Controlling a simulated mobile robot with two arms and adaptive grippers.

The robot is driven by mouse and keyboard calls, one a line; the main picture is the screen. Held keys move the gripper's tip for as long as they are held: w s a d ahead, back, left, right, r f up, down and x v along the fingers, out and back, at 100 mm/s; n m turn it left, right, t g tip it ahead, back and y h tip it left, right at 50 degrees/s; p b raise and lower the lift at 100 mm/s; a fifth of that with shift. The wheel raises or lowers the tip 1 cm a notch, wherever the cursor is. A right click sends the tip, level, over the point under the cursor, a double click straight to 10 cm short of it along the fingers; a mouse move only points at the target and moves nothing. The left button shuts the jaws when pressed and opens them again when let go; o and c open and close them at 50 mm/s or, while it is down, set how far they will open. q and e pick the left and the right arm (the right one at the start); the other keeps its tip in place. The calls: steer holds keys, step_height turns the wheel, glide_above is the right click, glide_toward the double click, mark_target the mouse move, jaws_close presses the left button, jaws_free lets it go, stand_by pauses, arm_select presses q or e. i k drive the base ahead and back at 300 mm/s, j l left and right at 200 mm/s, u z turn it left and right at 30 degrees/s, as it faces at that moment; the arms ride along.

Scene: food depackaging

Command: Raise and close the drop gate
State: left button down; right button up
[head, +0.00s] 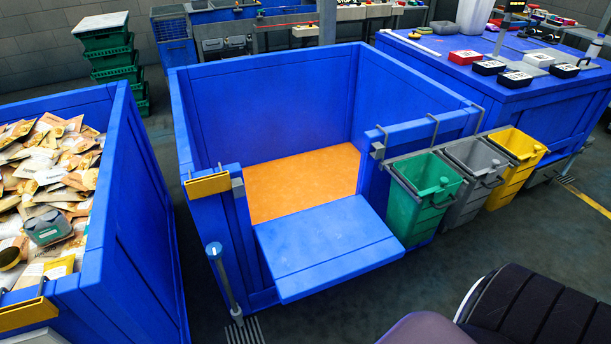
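The drop gate (325,243) is a blue panel at the front of a large blue open-topped bin (265,95). The gate is lowered and juts outward from the front opening, roughly flat. Through the gap the bin's orange floor (305,183) shows, with nothing on it. Grey latch-like blocks sit on the front posts at the left (238,187) and right (378,150) of the opening. Neither of my grippers is in view. Part of my own body shows at the bottom right.
Green, grey and yellow small bins (424,197) hang along the right front. A blue bin full of food packets (110,190) stands at left. A grey post with a blue top (222,280) stands left of the gate. Floor before the gate is clear.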

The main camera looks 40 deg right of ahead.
mark_target(308, 252)
steer(key=z, duration=1.3)
